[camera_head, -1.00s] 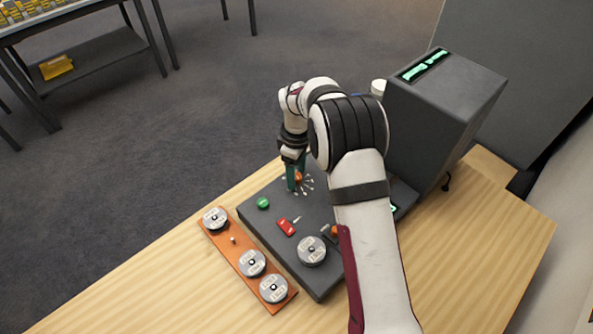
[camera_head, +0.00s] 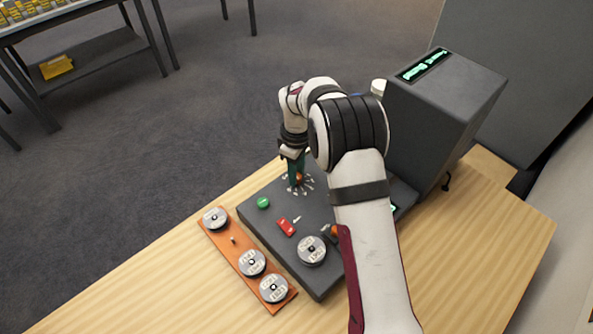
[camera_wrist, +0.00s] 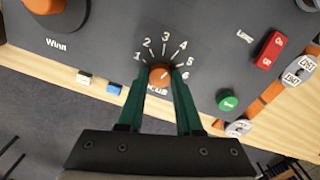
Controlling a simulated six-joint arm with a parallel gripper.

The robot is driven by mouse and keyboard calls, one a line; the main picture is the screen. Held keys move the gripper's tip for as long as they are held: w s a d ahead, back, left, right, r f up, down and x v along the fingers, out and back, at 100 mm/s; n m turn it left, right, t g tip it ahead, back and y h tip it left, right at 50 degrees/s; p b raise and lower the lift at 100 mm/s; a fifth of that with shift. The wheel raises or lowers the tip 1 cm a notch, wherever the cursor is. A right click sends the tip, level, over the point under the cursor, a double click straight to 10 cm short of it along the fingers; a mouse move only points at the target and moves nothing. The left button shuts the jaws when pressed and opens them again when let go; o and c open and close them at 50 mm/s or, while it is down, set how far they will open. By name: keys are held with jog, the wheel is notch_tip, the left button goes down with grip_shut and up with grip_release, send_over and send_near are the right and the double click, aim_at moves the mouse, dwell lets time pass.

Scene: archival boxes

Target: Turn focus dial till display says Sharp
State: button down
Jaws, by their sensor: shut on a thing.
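The orange focus dial (camera_wrist: 160,77) sits on the dark panel (camera_head: 325,275), ringed by white marks numbered 1 to 6 in the wrist view. The label below it is partly hidden and ends in "cus". My gripper (camera_wrist: 161,72) has its two green fingers on either side of the dial, shut on it. In the head view my gripper (camera_head: 297,181) points down at the dial, mostly covering it. I cannot tell the dial's pointer direction for sure. The display (camera_head: 422,66) on top of the dark box shows green text too small to read surely.
The panel also carries a green button (camera_head: 263,202), a red switch (camera_head: 286,228), a silver reel (camera_head: 312,250) and another orange knob (camera_wrist: 45,5). An orange board (camera_head: 233,241) with several reels lies left of it. The tall dark box (camera_head: 440,120) stands at the right.

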jog(key=shift+m, duration=2.4)
jog(key=c, duration=0.6)
grip_release()
notch_tip(320, 180, up, 16)
jog(key=shift+f, duration=0.1)
